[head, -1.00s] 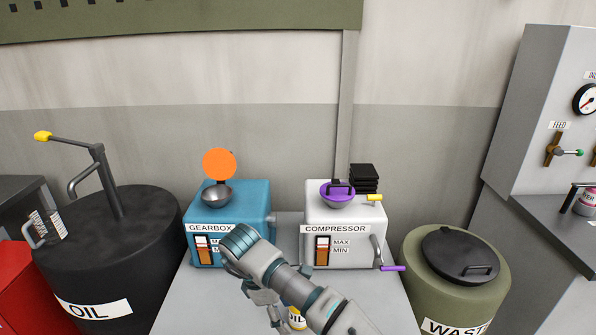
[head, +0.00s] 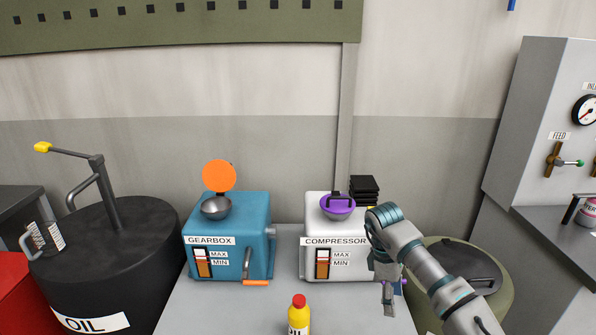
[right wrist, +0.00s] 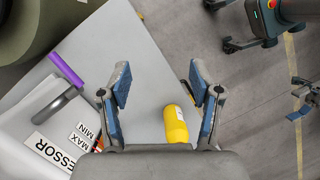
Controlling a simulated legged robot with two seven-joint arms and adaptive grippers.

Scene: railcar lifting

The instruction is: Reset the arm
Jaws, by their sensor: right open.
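My right gripper (head: 388,300) hangs pointing down in front of the right side of the white compressor (head: 318,210), with its arm coming in from the lower right. In the right wrist view its two blue-padded fingers (right wrist: 158,82) are spread apart with nothing held between them. The yellow oil bottle with a red cap (head: 299,316) stands on the grey table, left of the gripper and apart from it. It also shows in the right wrist view (right wrist: 176,125), below and near the right-hand finger. My left gripper does not show.
The blue gearbox (head: 228,215) with an orange round lid stands left of the compressor. The compressor's purple handle (right wrist: 68,68) is close by the right gripper. A black oil drum (head: 120,250) is at left, a green waste bin (head: 497,300) at right.

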